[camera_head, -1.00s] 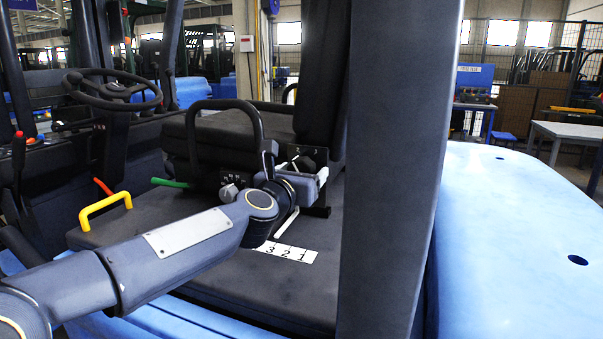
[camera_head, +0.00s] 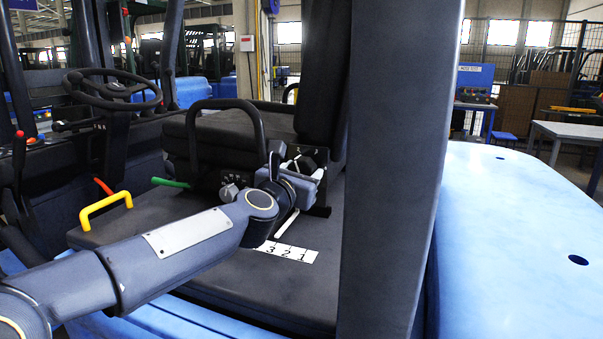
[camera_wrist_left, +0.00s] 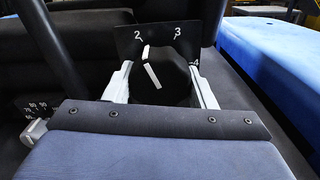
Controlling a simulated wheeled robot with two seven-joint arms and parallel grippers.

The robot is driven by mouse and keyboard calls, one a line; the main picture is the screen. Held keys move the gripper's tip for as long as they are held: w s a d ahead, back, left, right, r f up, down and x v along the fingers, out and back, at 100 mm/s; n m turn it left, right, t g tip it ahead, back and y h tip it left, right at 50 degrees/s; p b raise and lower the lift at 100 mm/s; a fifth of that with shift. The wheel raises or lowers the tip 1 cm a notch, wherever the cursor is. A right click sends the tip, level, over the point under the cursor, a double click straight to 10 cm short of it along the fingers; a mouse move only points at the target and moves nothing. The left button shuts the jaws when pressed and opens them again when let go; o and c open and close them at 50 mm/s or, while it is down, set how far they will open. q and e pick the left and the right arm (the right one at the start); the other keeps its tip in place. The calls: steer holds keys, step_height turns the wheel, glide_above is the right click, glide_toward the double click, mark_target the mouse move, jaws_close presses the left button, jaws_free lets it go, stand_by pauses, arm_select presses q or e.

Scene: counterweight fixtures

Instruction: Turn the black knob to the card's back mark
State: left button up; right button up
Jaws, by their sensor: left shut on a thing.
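The black knob (camera_wrist_left: 162,78) shows in the left wrist view, with a white pointer line tilted up and left, close to the 2 mark. Behind it stands a black plate (camera_wrist_left: 158,31) with white marks 2, 3 and 4. My left gripper (camera_wrist_left: 161,88) is shut on the knob, one light grey finger on each side. In the head view my left gripper (camera_head: 303,174) covers much of the knob (camera_head: 308,156). A white card (camera_head: 287,252) with 3, 2, 1 lies flat on the dark seat deck, partly hidden by my arm. My right gripper is not in view.
A smaller grey knob (camera_head: 229,192) is left of my gripper. A black hoop rail (camera_head: 262,130), a green lever (camera_head: 170,183) and a yellow handle (camera_head: 104,208) stand around. A thick dark post (camera_head: 395,170) rises close on the right.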

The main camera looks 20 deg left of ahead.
arm_select(q)
steer(key=m, duration=0.6)
steer(key=shift+a+p, duration=0.1)
steer(key=shift+p, duration=0.2)
steer(key=m+p, duration=0.1)
steer(key=m, duration=0.5)
steer(key=shift+m, duration=0.4)
steer(key=m+p, duration=0.1)
steer(key=m, duration=0.3)
steer(key=shift+r+p, duration=0.1)
steer(key=shift+p, duration=0.25)
steer(key=m+p, duration=0.1)
steer(key=m, duration=0.4)
steer(key=shift+m+p, duration=0.3)
steer(key=o, duration=0.9)
steer(key=shift+o, duration=0.2)
steer(key=s, duration=0.8)
steer(key=shift+d, duration=0.2)
